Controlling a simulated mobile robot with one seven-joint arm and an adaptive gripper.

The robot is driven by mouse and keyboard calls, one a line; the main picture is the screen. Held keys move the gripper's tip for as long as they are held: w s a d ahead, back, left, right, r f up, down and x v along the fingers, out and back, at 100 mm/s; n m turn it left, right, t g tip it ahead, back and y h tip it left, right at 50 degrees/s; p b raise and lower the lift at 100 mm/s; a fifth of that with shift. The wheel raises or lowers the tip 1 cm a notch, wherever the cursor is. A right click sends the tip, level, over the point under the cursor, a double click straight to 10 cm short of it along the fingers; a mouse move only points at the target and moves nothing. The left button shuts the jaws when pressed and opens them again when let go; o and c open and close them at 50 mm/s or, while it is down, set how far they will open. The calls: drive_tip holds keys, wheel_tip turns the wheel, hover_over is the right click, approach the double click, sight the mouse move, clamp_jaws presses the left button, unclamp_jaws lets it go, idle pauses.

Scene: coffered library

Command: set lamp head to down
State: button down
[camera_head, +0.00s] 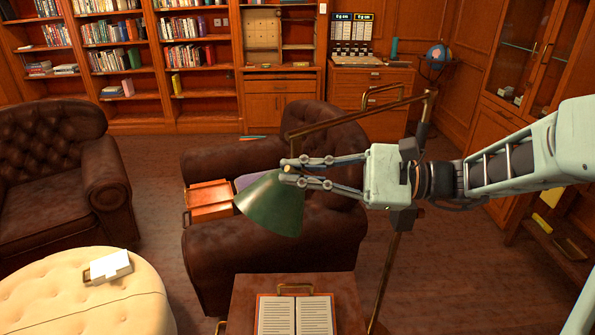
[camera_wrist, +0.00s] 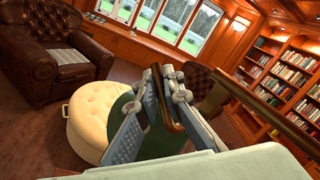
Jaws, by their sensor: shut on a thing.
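The floor lamp has a green cone-shaped head (camera_head: 272,205), a brass arm (camera_head: 370,115) and a brass pole (camera_head: 388,275). The head hangs with its rim facing mostly downward, a little tilted. My gripper (camera_head: 290,170) comes from the right and is at the top of the head. In the wrist view my gripper (camera_wrist: 160,85) is shut on a brass handle loop (camera_wrist: 168,110) on the lamp head. The green shade (camera_wrist: 123,112) shows behind the fingers there. My fingers partly hide the joint between head and arm.
A side table (camera_head: 250,290) with an open book (camera_head: 294,316) stands below the lamp. A brown armchair (camera_head: 225,255) is close behind the head. A cream ottoman (camera_head: 80,300) holds a small white object. Open floor (camera_head: 160,190) lies left of the armchair.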

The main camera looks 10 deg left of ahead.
sight(265, 197)
idle(0.5)
drive_tip(key=shift+s+a+f+n+h+p, duration=0.15)
drive_tip(key=shift+f+n+h+p, duration=0.05)
drive_tip(key=shift+n+h, duration=0.3)
drive_tip(key=shift+s+a+f+n+h+p, duration=0.1)
drive_tip(key=shift+f+n+h+p, duration=0.1)
drive_tip(key=shift+n+h, duration=0.25)
drive_tip(key=shift+s+a+f+n+t+h+b, duration=0.1)
drive_tip(key=shift+f+n+t+h+b, duration=0.1)
drive_tip(key=shift+f+n+t+h, duration=0.5)
drive_tip(key=shift+f+n+t+h+b, duration=0.15)
drive_tip(key=shift+f+n+t+h, duration=0.2)
drive_tip(key=shift+h, duration=0.6)
drive_tip(key=c, duration=2)
unclamp_jaws()
drive_tip(key=shift+c, duration=0.2)
drive_tip(key=v, duration=1.2)
